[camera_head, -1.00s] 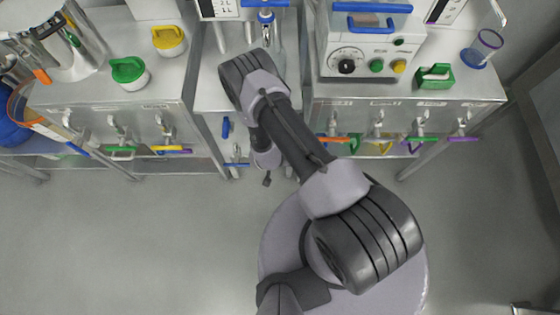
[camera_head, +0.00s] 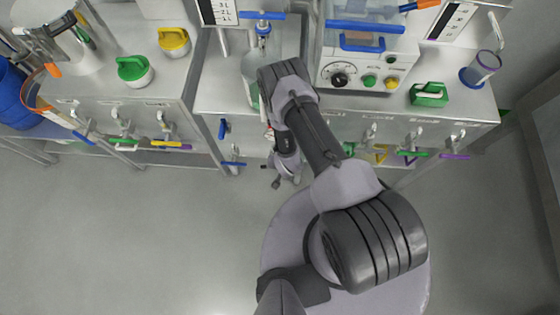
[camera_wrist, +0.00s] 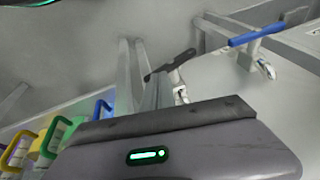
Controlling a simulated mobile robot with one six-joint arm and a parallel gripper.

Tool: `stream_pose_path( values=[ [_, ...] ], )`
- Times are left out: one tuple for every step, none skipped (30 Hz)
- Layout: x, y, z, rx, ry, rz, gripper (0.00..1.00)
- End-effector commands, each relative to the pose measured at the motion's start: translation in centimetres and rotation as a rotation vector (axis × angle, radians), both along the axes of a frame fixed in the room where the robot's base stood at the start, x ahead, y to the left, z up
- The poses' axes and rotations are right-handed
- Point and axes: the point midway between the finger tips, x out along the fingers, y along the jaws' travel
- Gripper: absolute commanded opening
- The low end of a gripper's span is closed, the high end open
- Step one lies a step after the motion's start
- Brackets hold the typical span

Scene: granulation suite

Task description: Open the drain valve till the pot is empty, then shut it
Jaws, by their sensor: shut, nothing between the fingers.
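A clear vessel with a litre scale (camera_head: 220,12) stands at the top of the head view, partly cut off by the frame. A tap with a blue lever (camera_head: 262,15) sits beside it, above a clear glass container (camera_head: 250,65). I cannot tell how full the vessel is. My gripper (camera_head: 276,180) points down in front of the middle cabinet, shut and empty, clear of the levers. In the wrist view a blue lever (camera_wrist: 257,35) on a metal stem shows at upper right, apart from my gripper; I cannot tell which valve it belongs to.
Low blue levers (camera_head: 233,164) project from the middle cabinet. More coloured levers line the left and right cabinet fronts. A control box (camera_head: 362,75), a green-handled block (camera_head: 428,94) and a blue-rimmed cup (camera_head: 481,68) stand at right. Open floor (camera_head: 130,230) lies in front.

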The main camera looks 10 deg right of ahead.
Motion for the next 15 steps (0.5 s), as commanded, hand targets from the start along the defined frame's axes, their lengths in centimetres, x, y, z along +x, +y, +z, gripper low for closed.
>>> stream_pose_path(
  values=[
    [-0.02, -0.05, -0.17, 0.002, -0.001, 0.001, 0.00],
    [-0.03, -0.09, -0.29, 0.002, -0.001, 0.001, 0.00],
    [-0.04, -0.16, -0.41, 0.002, -0.001, 0.001, 0.00],
    [-0.05, -0.21, -0.48, 0.001, 0.000, 0.000, 0.00],
    [-0.07, -0.25, -0.55, 0.001, 0.000, 0.000, 0.00],
    [-0.09, -0.32, -0.65, 0.001, 0.000, 0.000, 0.00],
    [-0.10, -0.38, -0.71, 0.001, 0.000, 0.000, 0.00],
    [-0.12, -0.43, -0.77, 0.001, 0.000, 0.000, 0.00],
    [-0.15, -0.50, -0.84, 0.000, 0.000, 0.000, 0.00],
    [-0.17, -0.55, -0.89, 0.000, 0.000, 0.000, 0.00],
    [-0.18, -0.60, -0.95, 0.000, 0.000, 0.001, 0.00],
    [-0.21, -0.65, -1.00, 0.000, 0.000, 0.001, 0.00],
    [-0.23, -0.69, -1.04, 0.000, 0.000, 0.001, 0.00],
    [-0.24, -0.73, -1.08, -0.001, 0.000, 0.002, 0.00],
    [-0.26, -0.77, -1.12, -0.001, 0.000, 0.002, 0.00]
  ],
)
